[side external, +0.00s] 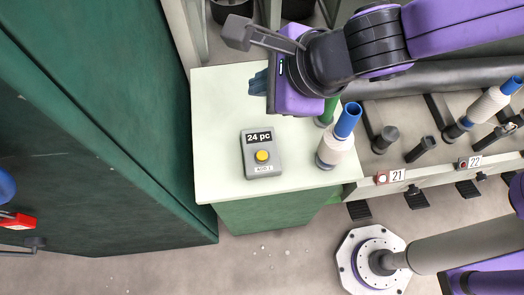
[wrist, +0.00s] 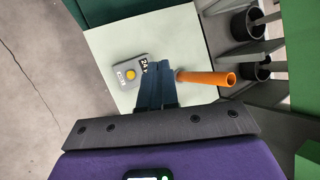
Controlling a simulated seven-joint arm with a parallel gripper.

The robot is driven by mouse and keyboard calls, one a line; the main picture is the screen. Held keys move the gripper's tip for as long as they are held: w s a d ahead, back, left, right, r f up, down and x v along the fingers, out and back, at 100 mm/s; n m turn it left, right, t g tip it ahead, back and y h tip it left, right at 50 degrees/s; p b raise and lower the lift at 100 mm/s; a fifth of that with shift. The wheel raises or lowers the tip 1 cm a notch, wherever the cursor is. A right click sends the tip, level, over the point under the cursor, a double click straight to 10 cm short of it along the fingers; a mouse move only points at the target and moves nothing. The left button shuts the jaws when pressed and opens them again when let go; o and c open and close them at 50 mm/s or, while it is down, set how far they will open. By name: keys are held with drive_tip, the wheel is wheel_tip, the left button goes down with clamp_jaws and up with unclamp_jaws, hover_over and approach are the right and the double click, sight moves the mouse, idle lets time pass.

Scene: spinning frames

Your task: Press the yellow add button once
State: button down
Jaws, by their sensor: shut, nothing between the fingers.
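A grey button box (side external: 250,165) labelled "24 pc" lies on the pale table top, with a round yellow add button (side external: 262,156) on its face. The box also shows in the wrist view (wrist: 120,83), with the yellow button (wrist: 131,75) in clear sight. My gripper (side external: 258,82) is above the table, toward the back from the box and apart from it. In the wrist view its dark blue fingers (wrist: 155,70) are together and empty, and their tips appear just right of the box.
A blue-tubed cream bobbin (side external: 332,151) and a green tube (side external: 327,112) stand right of the box. An orange tube (wrist: 207,78) shows beside my fingers in the wrist view. A green cabinet (side external: 90,130) stands left. Machine spindles (side external: 420,149) line the right.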

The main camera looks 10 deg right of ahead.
hover_over(263, 157)
wheel_tip(263, 157, down, 12)
idle(0.6)
idle(0.3)
drive_tip(key=shift+f, duration=4.3)
drive_tip(key=shift+f, duration=0.15)
drive_tip(key=shift+f, duration=0.25)
drive_tip(key=shift+f, duration=0.45)
drive_tip(key=shift+r, duration=0.85)
